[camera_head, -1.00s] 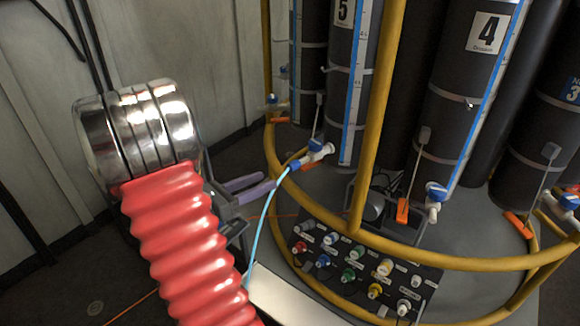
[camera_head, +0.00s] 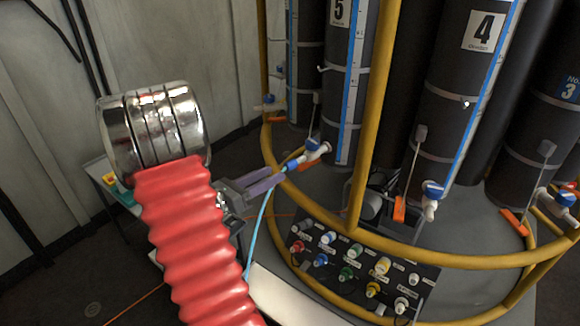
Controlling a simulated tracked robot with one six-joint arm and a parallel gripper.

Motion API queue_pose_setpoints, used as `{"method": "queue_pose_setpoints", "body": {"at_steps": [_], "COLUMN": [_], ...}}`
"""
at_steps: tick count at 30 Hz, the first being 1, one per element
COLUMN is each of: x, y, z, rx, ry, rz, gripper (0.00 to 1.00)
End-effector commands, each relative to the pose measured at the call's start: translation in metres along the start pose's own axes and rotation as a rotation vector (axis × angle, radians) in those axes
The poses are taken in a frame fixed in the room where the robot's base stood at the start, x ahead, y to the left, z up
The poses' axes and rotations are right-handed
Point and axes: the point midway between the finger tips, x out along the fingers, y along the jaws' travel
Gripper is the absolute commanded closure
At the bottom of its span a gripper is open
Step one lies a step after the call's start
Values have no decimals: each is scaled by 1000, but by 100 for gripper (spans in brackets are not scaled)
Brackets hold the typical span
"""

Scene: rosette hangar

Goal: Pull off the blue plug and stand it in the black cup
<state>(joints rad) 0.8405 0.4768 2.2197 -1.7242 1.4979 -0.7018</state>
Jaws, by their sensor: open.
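The blue plug (camera_head: 293,166) is a small blue end piece on a thin light-blue hose (camera_head: 258,228). It sits at the outlet of a white tap with a blue handle (camera_head: 316,148) at the foot of the cylinder marked 5. My gripper (camera_head: 281,174) has two purple-grey fingers pointing right toward the plug, with the tips close to it. They are open; whether the plug lies between them I cannot tell. I cannot pick out a black cup for certain.
A yellow rail (camera_head: 450,262) rings the dark cylinders, with an upright post (camera_head: 375,110) right of my gripper. A dark panel (camera_head: 345,283) with several coloured knobs is below. A small table with a green item (camera_head: 122,192) stands behind my arm at left.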

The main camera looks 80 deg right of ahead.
Motion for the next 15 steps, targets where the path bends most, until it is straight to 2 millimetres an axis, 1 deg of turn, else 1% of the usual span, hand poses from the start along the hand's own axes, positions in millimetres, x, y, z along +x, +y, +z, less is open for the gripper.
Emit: {"method": "queue_pose_setpoints", "body": {"at_steps": [1,6,15], "x": [6,24,53], "y": [-1,-1,0], "z": [0,0,0], "rx": [0,1,0], "ry": [0,1,0], "rz": [-3,-3,-1], "gripper": [59,59,59]}}
